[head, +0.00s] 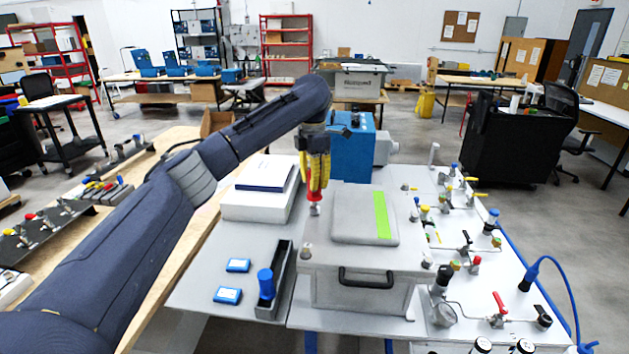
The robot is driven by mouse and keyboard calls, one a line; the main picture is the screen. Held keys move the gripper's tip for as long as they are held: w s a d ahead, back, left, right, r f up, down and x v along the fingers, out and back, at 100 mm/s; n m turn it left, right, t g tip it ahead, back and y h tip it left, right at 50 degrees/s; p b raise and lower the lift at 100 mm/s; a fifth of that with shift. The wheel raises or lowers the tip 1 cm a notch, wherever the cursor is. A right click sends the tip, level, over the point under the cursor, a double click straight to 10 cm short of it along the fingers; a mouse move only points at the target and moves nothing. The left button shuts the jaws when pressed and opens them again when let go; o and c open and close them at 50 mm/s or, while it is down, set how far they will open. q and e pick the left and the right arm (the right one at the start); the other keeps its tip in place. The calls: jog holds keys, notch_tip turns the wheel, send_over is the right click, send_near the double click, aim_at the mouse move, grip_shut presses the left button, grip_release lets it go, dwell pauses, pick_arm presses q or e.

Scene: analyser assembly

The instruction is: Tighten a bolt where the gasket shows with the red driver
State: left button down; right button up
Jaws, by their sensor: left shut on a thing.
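My left gripper (318,180) has yellow fingers. It is shut on the red driver (315,197), which points down over the back left of the grey analyser box (365,262). The driver's lower end is at or just above a silver bolt (315,209); I cannot tell whether they touch. Another bolt (306,249) stands at the box's front left, and one (427,261) at its front right. The raised lid (352,215) carries a bright green strip (383,214). I cannot make out a gasket along the seam. My right gripper is not in view.
A black holder (285,270) with a blue-handled tool (266,283) stands left of the box, beside two small blue boxes (238,265). White boxes (252,205) and a blue unit (352,150) stand behind. Valves and a gauge (443,315) crowd the white panel on the right.

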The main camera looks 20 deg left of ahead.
pick_arm(q)
jog(key=m, duration=0.6)
jog(key=shift+m, duration=0.4)
jog(key=c, duration=1.3)
grip_release()
